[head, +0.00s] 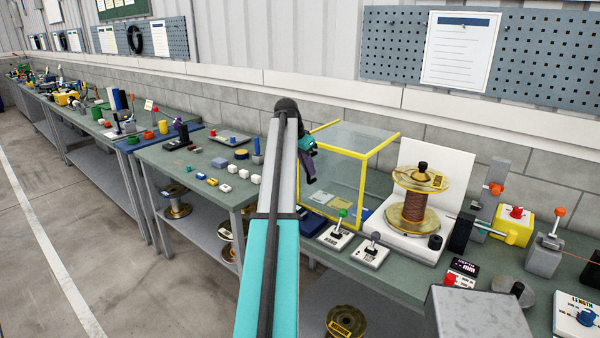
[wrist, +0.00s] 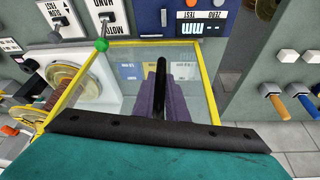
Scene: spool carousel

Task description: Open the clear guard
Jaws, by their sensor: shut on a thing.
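The clear guard (head: 366,146) is a see-through box with yellow edges on the green bench, right of my arm in the head view. In the wrist view its yellow frame (wrist: 206,85) surrounds a clear panel. My gripper (head: 309,178) is at the guard's left side, partly hidden by my arm. In the wrist view my purple fingers (wrist: 163,88) are shut on a black bar-shaped handle (wrist: 161,72) in front of the clear panel. Where the handle joins the guard is hidden. The guard stands upright; I cannot tell whether it is fully closed.
A copper-wound spool (head: 414,200) with brass flanges stands right of the guard before a white board. Green- and grey-knobbed levers (head: 342,222) stand near the front edge. Small blocks (head: 228,180) lie on the bench to the left. A grey box (head: 475,312) is at the front right.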

